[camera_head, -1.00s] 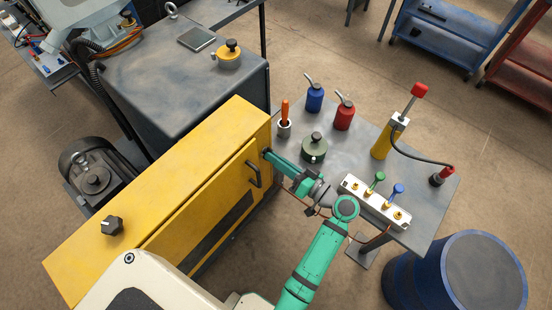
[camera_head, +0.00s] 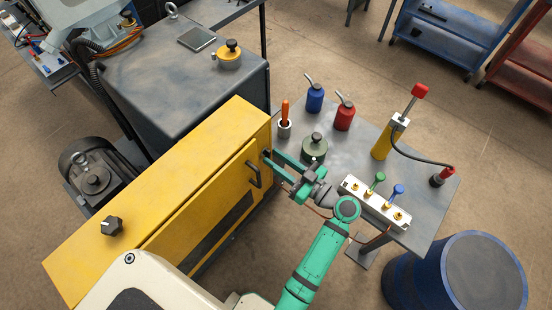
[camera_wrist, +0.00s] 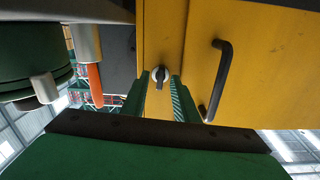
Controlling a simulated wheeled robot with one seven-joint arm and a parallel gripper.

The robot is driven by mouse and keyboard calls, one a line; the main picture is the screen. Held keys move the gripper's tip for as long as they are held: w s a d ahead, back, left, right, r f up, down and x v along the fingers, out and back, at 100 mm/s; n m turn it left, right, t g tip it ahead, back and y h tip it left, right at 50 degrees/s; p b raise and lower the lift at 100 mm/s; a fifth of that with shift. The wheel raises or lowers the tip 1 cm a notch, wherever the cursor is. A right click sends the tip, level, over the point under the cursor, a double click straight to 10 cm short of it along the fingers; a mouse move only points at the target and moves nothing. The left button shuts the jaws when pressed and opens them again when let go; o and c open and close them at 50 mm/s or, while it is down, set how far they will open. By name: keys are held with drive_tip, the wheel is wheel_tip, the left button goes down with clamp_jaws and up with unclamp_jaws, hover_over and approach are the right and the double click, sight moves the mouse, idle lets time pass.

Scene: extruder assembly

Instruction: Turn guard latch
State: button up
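The guard latch (camera_wrist: 159,74) is a small dark knob on a light round base, on the yellow guard (camera_wrist: 235,22). It sits left of the black door handle (camera_wrist: 219,80). In the wrist view its dark bar is close to upright, slightly tilted. My green gripper (camera_wrist: 159,90) is open, with one finger on each side of the latch and a gap between fingers and knob. In the head view my gripper (camera_head: 271,163) reaches the end of the yellow guard box with its fingers spread; the latch there is small and partly hidden.
The black handle (camera_head: 253,174) stands out close to my fingers. A green round pot (camera_head: 314,149) and an orange-handled tool in a cup (camera_head: 285,125) stand beside the arm on the grey table (camera_head: 360,140). A white valve block (camera_head: 376,201) lies near my wrist.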

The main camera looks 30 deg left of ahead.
drive_tip(key=d, duration=0.3)
drive_tip(key=s+d, duration=0.1)
drive_tip(key=d, duration=0.1)
drive_tip(key=shift+d, duration=0.35)
drive_tip(key=shift+d, duration=0.1)
drive_tip(key=s+d, duration=0.1)
drive_tip(key=d, duration=0.9)
drive_tip(key=shift+s+d, duration=0.25)
